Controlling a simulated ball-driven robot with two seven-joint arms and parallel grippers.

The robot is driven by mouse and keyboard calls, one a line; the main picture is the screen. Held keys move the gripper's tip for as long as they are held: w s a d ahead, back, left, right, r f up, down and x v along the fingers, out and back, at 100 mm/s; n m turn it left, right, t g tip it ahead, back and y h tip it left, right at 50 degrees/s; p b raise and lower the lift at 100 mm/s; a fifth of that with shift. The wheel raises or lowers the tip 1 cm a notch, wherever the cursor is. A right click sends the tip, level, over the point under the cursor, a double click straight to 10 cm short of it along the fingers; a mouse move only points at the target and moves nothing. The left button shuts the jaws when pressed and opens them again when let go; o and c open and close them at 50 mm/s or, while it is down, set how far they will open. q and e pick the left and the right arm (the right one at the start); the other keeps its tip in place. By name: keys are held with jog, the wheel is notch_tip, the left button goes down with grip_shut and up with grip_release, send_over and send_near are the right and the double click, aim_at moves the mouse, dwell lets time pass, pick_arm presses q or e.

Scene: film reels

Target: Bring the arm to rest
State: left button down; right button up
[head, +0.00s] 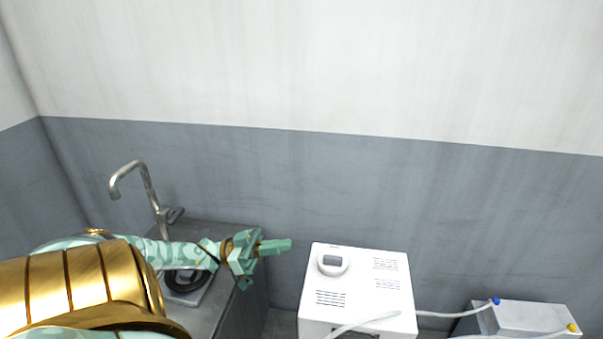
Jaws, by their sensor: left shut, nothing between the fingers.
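My left arm, gold and mint green, comes in from the lower left and reaches right over the metal sink counter (233,234). My left gripper (288,245) is shut and empty, with its fingers pointing right. It is past the counter's right edge in the picture, left of the white machine (388,290) and apart from it as seen here. My right gripper is not in view. No film reel can be clearly made out.
A tall curved faucet (148,185) rises behind my left arm. A dark round item (184,284) lies partly hidden under the arm. White hoses run from the white machine toward a grey box (530,317) at the lower right. The grey and white wall behind is bare.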

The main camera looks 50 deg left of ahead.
pick_arm(q)
jog(key=shift+v, duration=0.9)
jog(key=shift+r, duration=0.15)
